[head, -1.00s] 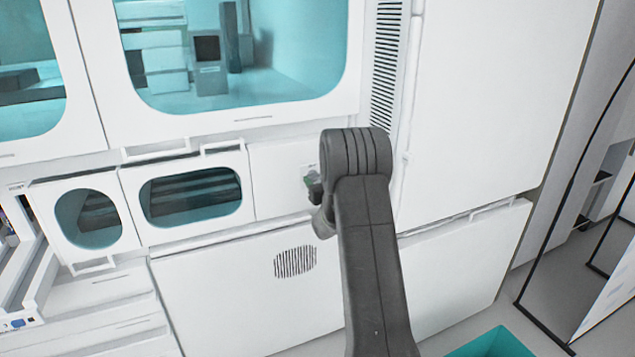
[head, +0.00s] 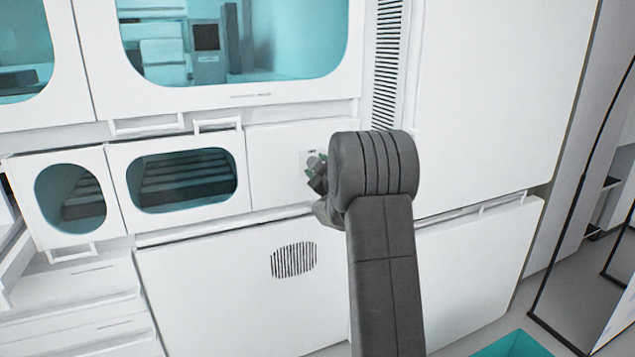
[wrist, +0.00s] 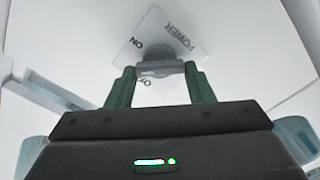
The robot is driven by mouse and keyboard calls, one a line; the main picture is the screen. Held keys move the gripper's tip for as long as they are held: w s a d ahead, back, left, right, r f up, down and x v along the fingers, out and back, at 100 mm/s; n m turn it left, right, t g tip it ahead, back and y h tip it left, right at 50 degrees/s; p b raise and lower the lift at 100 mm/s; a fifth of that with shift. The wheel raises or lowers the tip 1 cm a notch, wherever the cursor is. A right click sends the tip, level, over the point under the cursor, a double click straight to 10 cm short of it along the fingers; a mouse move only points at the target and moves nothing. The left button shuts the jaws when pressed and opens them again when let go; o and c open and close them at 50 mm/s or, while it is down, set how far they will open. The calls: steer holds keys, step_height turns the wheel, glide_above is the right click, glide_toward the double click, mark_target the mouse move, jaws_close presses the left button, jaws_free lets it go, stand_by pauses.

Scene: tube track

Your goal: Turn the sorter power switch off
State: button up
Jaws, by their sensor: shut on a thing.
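The power switch is a grey rotary knob (wrist: 158,52) on a white plate (wrist: 185,35) marked POWER, ON and OFF. In the wrist view the lettering appears upside down and tilted. My gripper (wrist: 159,70) has its green fingers on both ends of the knob's bar, shut on it. The bar lies nearly level in that view, with ON just above its left end and OFF just below it. In the head view my gripper (head: 317,180) is at the plate (head: 308,157), and my arm hides most of the knob.
Left of the switch is a low teal-windowed door (head: 188,181) with a handle above it. A slotted vent (head: 293,261) is in the panel below.

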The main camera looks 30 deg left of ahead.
steer(key=n+b, duration=0.9)
steer(key=shift+f, duration=0.2)
stand_by(0.3)
steer(key=o, duration=1)
steer(key=shift+s+a, duration=0.1)
steer(key=p+v, duration=0.1)
steer(key=v, duration=1.2)
steer(key=shift+s+d, duration=0.2)
steer(key=shift+d, duration=0.2)
